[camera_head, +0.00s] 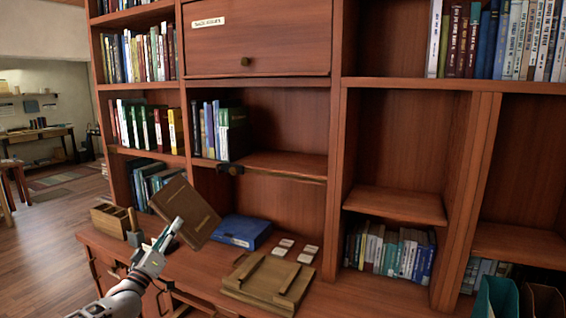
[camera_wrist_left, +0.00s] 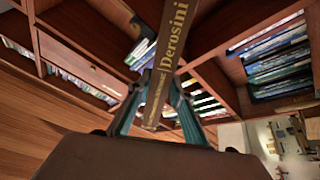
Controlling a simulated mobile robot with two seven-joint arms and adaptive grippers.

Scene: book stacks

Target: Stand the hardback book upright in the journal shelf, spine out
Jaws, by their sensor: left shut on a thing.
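My left gripper (camera_head: 172,238) is shut on a brown hardback book (camera_head: 187,205), holding it tilted above the desk. In the left wrist view, the gripper's teal fingers (camera_wrist_left: 158,98) are on either side of the book's spine (camera_wrist_left: 166,50), lettered "Derosini". The shelf behind the desk (camera_head: 272,164) has several upright books (camera_head: 222,132) at its left end and a bare stretch to their right. I cannot tell whether this is the journal shelf. The book is in front of and below that shelf, apart from it. My right gripper is not in view.
On the desk are a blue flat book or box (camera_head: 240,231), white cards (camera_head: 290,248), a wooden stand (camera_head: 268,284), a wooden box (camera_head: 110,218) and a small cup (camera_head: 134,238). A dark fitting (camera_head: 230,169) juts from the shelf edge. Tall uprights (camera_head: 336,180) divide the bays.

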